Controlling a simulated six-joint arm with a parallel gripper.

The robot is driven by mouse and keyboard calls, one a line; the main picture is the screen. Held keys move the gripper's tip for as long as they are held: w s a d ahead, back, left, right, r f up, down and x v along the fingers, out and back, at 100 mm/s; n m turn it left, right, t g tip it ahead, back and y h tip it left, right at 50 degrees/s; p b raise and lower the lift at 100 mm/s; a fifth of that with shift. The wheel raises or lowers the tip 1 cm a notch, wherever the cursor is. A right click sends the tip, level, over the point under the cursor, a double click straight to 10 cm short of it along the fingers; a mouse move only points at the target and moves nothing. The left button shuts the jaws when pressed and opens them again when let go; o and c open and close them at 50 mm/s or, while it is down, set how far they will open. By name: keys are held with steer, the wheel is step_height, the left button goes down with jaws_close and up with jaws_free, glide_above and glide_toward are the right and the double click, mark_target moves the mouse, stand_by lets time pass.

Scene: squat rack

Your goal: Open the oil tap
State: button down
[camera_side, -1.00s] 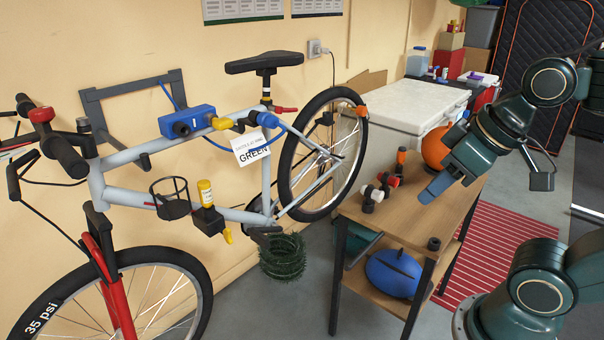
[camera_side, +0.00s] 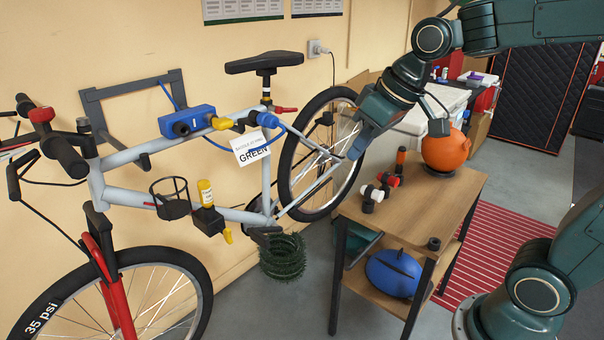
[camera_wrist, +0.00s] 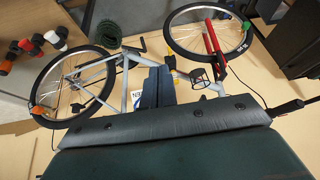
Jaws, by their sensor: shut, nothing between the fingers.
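My gripper (camera_side: 356,149) is shut and empty. In the side view it overlaps the rear wheel's right edge, well right of both levers.
The bike (camera_side: 125,190) hangs along the wall, with a tag reading GREEN (camera_side: 252,150). The wooden table (camera_side: 425,215) holds an orange ball (camera_side: 445,150) and red, white and black fittings (camera_side: 375,190). A green coil (camera_side: 283,257) lies below the bike. Space between table and bike is open.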

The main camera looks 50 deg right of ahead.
mark_target(224, 232)
steer(key=w+d+f+y, duration=0.2)
steer(key=w+f, duration=0.5)
steer(key=w, duration=0.5)
steer(key=w+d+f+y, duration=0.1)
steer(key=w+f, duration=0.6)
steer(key=w, duration=0.5)
steer(key=w+d+f+y, duration=0.1)
steer(key=w+f, duration=0.4)
steer(key=f, duration=0.5)
steer(key=shift+w+d+f+g+y, duration=0.3)
steer(key=shift+w+d, duration=0.05)
steer(key=shift+d, duration=0.2)
steer(key=shift+f, duration=0.1)
steer(key=w+a+f, duration=0.3)
steer(key=a+f, duration=0.4)
steer(key=a, duration=0.1)
steer(key=shift+w+a+f, duration=0.35)
steer(key=shift+a+f, duration=0.05)
